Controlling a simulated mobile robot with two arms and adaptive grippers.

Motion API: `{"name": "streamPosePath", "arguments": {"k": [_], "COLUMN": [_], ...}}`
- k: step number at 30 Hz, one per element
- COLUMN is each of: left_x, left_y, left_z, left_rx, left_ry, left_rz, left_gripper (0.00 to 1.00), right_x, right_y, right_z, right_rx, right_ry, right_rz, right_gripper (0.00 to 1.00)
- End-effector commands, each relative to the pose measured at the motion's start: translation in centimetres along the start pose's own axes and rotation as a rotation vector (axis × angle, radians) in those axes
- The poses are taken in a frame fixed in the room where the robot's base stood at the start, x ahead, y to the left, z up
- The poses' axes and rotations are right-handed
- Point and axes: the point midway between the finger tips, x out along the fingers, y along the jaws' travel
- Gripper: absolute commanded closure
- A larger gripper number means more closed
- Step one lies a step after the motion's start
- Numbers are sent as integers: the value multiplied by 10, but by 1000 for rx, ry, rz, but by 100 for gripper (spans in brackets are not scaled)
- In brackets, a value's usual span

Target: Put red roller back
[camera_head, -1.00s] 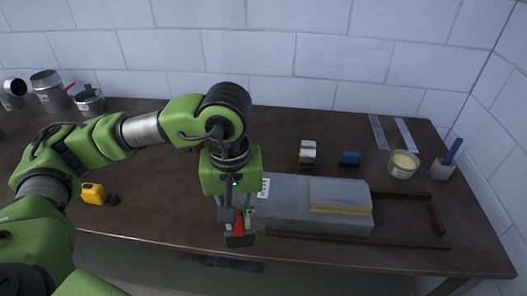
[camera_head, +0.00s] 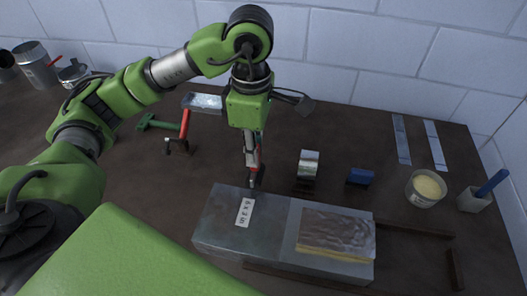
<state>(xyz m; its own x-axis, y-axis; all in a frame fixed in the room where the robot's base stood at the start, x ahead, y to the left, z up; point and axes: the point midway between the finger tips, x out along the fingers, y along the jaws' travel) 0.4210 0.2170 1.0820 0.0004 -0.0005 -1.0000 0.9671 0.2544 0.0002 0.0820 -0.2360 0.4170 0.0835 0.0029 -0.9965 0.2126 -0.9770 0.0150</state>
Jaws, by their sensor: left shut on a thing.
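My left gripper (camera_head: 251,168) points down over the table, just behind the grey duct (camera_head: 222,222). It is shut on a slim tool with red on it (camera_head: 257,152), which looks like the red roller. The fingers hide much of it, and its dark lower end hangs by the duct's back edge. I cannot tell whether it touches the table. A red-handled tool (camera_head: 184,124) and a green-handled tool (camera_head: 146,121) lie to the left. My right gripper is not in view.
A foil-topped yellow pad (camera_head: 337,232) lies on the duct. Behind stand a small white-and-green block (camera_head: 308,163) and a blue block (camera_head: 360,177). A tub (camera_head: 427,188) and a cup (camera_head: 473,201) stand right. A metal tray (camera_head: 203,102) lies behind the arm.

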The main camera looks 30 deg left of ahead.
Motion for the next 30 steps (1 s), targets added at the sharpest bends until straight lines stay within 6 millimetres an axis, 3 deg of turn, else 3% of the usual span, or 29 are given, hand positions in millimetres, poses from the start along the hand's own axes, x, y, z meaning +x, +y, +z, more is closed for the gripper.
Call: {"name": "streamPosePath", "arguments": {"k": [6, 12, 20, 24, 30], "left_x": [24, 59, 80, 98, 110], "left_y": [52, 79, 96, 94, 95], "left_z": [-4, -7, -8, -8, -7], "left_rx": [-3, 1, 2, 4, 4], "left_ry": [1, 2, 1, 1, -1], "left_rz": [-6, -3, -1, -4, 1], "left_gripper": [100, 100, 100, 100, 100], "right_x": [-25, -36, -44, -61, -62], "right_y": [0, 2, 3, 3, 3], "right_z": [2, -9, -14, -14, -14], "right_rx": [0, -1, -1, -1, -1], "right_ry": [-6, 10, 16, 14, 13], "right_rz": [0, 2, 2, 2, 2], "right_gripper": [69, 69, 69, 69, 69]}}
